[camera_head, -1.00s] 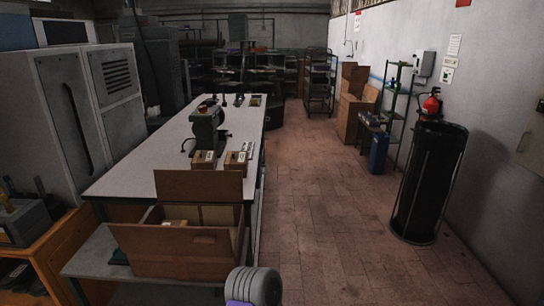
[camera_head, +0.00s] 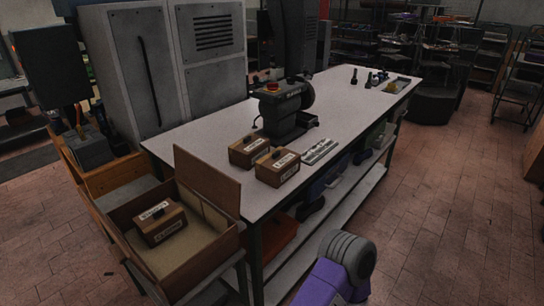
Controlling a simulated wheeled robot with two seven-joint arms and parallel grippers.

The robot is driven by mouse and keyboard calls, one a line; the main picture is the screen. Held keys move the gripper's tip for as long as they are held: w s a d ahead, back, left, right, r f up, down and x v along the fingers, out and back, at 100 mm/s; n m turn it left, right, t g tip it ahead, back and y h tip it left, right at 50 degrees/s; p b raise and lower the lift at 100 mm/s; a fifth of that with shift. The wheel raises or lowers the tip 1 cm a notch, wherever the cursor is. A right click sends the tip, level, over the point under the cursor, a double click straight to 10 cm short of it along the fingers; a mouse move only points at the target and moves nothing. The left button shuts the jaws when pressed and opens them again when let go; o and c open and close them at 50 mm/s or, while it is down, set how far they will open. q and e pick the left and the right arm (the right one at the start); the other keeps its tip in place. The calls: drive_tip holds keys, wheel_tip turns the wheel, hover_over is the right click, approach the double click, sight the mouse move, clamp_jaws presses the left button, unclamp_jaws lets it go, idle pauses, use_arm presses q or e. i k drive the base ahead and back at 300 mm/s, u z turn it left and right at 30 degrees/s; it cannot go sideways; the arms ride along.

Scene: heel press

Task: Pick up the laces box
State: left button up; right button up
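Two small brown boxes with white labels stand side by side on the near end of the white-topped table: a left box (camera_head: 247,153) and a right box (camera_head: 278,168). The label print is too small to read surely, so I cannot tell which is the laces box. Part of my own arm, purple and grey, shows at the bottom centre, apart from all the boxes. Neither gripper is in view.
Grey cabinets (camera_head: 165,60) stand behind the table. The brick floor (camera_head: 455,200) to the right is clear.

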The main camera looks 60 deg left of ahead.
sight(274, 169)
drive_tip(key=u, duration=1.05)
drive_tip(key=i, duration=1)
drive_tip(key=u, duration=1.1)
